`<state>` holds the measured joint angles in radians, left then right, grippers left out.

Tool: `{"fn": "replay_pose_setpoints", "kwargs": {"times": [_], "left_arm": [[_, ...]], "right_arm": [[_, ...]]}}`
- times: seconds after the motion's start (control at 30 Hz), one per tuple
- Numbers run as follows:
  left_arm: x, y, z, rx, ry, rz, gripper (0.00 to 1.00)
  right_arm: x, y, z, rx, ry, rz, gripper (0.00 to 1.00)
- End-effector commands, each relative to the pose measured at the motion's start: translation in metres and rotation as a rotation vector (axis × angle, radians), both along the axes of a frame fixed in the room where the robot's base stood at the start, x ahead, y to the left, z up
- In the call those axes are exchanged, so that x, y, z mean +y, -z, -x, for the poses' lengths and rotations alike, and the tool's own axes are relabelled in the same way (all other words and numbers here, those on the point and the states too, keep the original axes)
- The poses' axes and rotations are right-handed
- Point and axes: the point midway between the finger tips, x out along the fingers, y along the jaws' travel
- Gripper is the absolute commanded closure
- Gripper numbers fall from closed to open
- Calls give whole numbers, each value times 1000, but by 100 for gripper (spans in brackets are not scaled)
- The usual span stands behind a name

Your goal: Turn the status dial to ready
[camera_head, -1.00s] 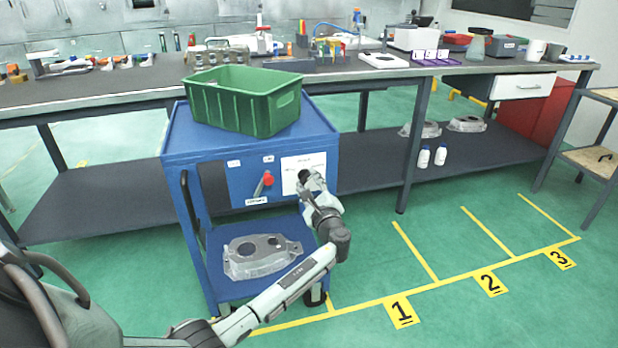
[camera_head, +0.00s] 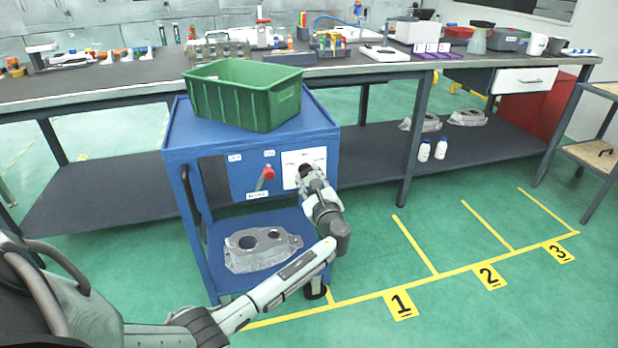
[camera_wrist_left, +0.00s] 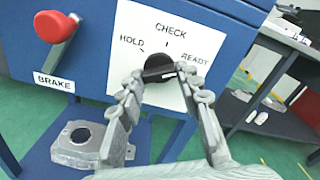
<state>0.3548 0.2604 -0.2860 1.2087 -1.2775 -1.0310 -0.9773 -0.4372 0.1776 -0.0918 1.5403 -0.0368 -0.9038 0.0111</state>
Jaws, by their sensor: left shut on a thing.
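The status dial (camera_wrist_left: 158,67) is a black knob on a white plate (camera_wrist_left: 150,38) marked HOLD at left, CHECK at top and READY at right. The plate is on the front of the blue cart, and shows in the head view (camera_head: 290,180). My left gripper (camera_wrist_left: 165,76) has its fingers on either side of the knob and is shut on it. The fingers hide part of the knob, so I cannot tell exactly which mark it points to. In the head view my left gripper (camera_head: 306,173) is at the plate. My right gripper is not in view.
A red brake knob (camera_wrist_left: 56,26) is left of the plate. The blue cart (camera_head: 165,142) carries a green bin (camera_head: 228,103) on top and a grey casting (camera_head: 262,262) below. A workbench (camera_head: 90,85) stands behind. Open floor lies at right.

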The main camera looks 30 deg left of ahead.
Motion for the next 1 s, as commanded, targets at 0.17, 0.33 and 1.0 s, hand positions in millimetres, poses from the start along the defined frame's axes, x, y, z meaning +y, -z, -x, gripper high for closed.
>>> {"fn": "replay_pose_setpoints", "kwargs": {"times": [0.17,0.33,1.0], "left_arm": [[0,1,0,4,0,-2,55],[0,1,0,2,0,-1,45],[-61,1,52,1,3,3,45]], "right_arm": [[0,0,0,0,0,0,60],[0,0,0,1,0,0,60],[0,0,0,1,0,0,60]]}}
